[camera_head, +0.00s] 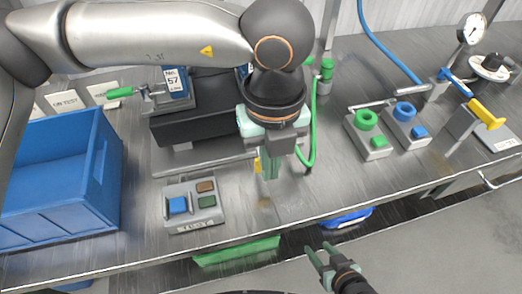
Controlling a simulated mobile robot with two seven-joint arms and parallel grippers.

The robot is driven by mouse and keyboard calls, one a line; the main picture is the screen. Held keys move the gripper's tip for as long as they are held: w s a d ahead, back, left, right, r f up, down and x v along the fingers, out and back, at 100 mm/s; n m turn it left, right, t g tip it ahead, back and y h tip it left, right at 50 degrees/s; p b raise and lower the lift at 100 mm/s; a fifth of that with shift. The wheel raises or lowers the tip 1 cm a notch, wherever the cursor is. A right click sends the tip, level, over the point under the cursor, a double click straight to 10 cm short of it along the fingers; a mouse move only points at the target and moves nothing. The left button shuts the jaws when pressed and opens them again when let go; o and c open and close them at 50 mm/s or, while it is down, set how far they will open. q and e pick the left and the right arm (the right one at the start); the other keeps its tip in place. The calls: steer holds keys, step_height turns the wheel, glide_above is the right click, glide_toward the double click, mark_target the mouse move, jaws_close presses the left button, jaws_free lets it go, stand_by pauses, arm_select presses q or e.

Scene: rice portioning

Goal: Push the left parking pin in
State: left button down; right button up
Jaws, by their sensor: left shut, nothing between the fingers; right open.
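I cannot tell for certain which part is the left parking pin. A green-handled rod (122,92) sticks out to the left of the block labelled 57 (176,82) on the dark fixture (190,124). A small yellow part (257,164) shows at the fixture's right end, partly hidden by my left gripper. My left gripper (270,176) is shut and empty, pointing down in front of the fixture's right end; whether it touches anything is unclear. My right gripper (318,250) is open and empty, low in front of the bench's front edge.
A blue crate (118,165) stands at the left. A button box (193,218) sits near the front edge. Right of my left gripper are a green-ringed block (368,148), a blue-ringed block (397,128) and a yellow-handled valve (487,114). Bare bench lies between.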

arm_select(q)
steer(key=shift+w+a+b, duration=0.15)
steer(key=shift+w+a, duration=0.15)
steer(key=shift+w, duration=0.55)
steer(key=shift+w+a+b, duration=0.15)
steer(key=shift+w+a, duration=0.1)
steer(key=shift+w, duration=0.65)
steer(key=shift+w+a+b, duration=0.15)
steer(key=shift+w+a, duration=0.15)
steer(key=shift+w, duration=0.55)
steer(key=shift+s+d+r+p, duration=0.1)
steer(key=shift+s+r+p, duration=0.35)
steer(key=shift+r, duration=0.75)
steer(key=shift+s+d+r+p, duration=0.2)
steer(key=shift+r+p, duration=0.4)
steer(key=shift+r, duration=0.55)
steer(key=shift+s+d+r+p, duration=0.1)
steer(key=shift+s+r+p, duration=0.4)
steer(key=shift+r, duration=0.7)
steer(key=shift+w, duration=0.1)
